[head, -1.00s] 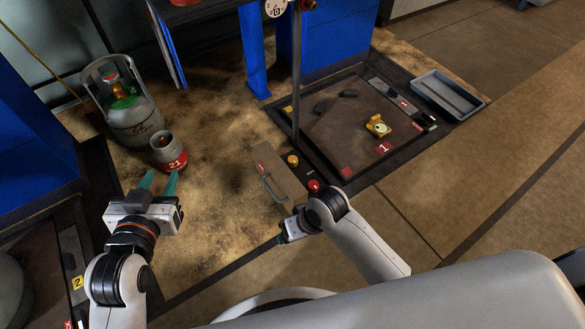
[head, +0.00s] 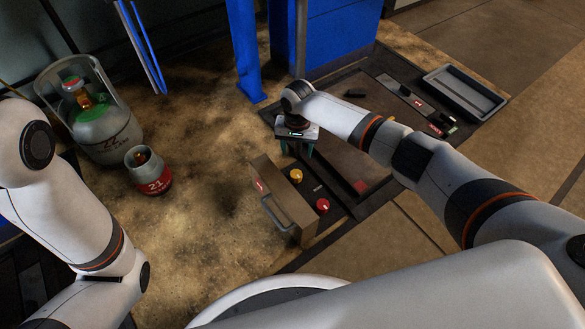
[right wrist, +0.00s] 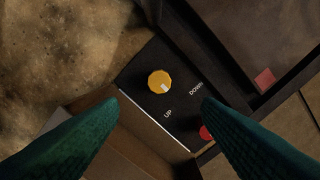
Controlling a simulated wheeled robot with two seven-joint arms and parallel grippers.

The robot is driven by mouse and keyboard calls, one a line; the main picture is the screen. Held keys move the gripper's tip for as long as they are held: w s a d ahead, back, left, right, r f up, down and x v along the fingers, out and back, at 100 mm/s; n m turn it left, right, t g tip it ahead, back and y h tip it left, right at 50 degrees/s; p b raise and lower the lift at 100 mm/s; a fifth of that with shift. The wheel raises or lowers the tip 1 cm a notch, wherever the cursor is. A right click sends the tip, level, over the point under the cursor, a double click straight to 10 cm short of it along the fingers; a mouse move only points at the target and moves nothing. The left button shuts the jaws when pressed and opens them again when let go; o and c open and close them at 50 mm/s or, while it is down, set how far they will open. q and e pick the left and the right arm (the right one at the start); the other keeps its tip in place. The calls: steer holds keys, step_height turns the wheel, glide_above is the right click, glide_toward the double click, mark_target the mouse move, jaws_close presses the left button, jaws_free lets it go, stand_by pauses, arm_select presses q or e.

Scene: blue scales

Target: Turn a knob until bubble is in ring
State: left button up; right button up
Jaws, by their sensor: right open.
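A yellow knob (head: 296,175) and a red knob (head: 322,205) stand on the dark top of a control box. In the right wrist view the yellow knob (right wrist: 159,82) has a white mark and lies ahead, between the fingers; "UP" and "DOWN" are printed beside it. The red knob (right wrist: 206,131) is partly behind a finger. My right gripper (head: 296,152) is open and empty above the box's far end, its teal fingers pointing down, apart from the knobs. The bubble level and its ring are hidden behind my right arm. My left gripper is out of view.
The control box (head: 265,183) has a handle on its front. Behind it lies a dark scale platform (head: 340,160) with a grey tray (head: 465,92) beyond. A large gas cylinder (head: 105,125) and a small one (head: 150,170) stand left on bare floor.

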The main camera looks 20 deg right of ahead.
mark_target(296, 173)
step_height(296, 173, down, 12)
steer(key=b, duration=1)
steer(key=shift+w+f+b, duration=0.1)
steer(key=shift+w+b, duration=0.05)
steer(key=shift+b, duration=0.2)
steer(key=shift+c, duration=0.6)
